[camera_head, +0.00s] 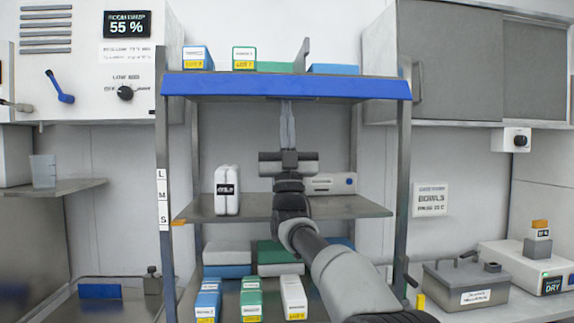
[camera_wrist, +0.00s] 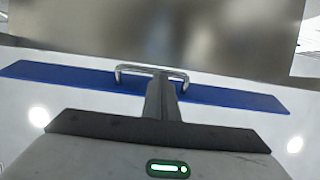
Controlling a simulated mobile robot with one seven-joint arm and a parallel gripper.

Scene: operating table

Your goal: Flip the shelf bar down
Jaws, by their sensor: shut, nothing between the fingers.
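The shelf bar is the long blue bar (camera_head: 225,88) across the front of the top shelf. In the wrist view the blue bar (camera_wrist: 62,76) runs across the picture, with a U-shaped metal handle (camera_wrist: 128,69) at its middle. My gripper (camera_head: 287,105) points up at the middle of the bar from below. In the wrist view the closed fingers of my gripper (camera_wrist: 165,78) overlap the handle's right part; I cannot tell whether they touch it. The fingers are shut and hold nothing. They hide part of the bar behind them.
Boxes, one of them white and green (camera_head: 244,58), stand on the top shelf above the bar. The middle shelf (camera_head: 350,207) holds a white container (camera_head: 227,190) and a grey-white device (camera_head: 333,183). Grey posts flank the rack. A wall cabinet (camera_head: 470,60) hangs at right.

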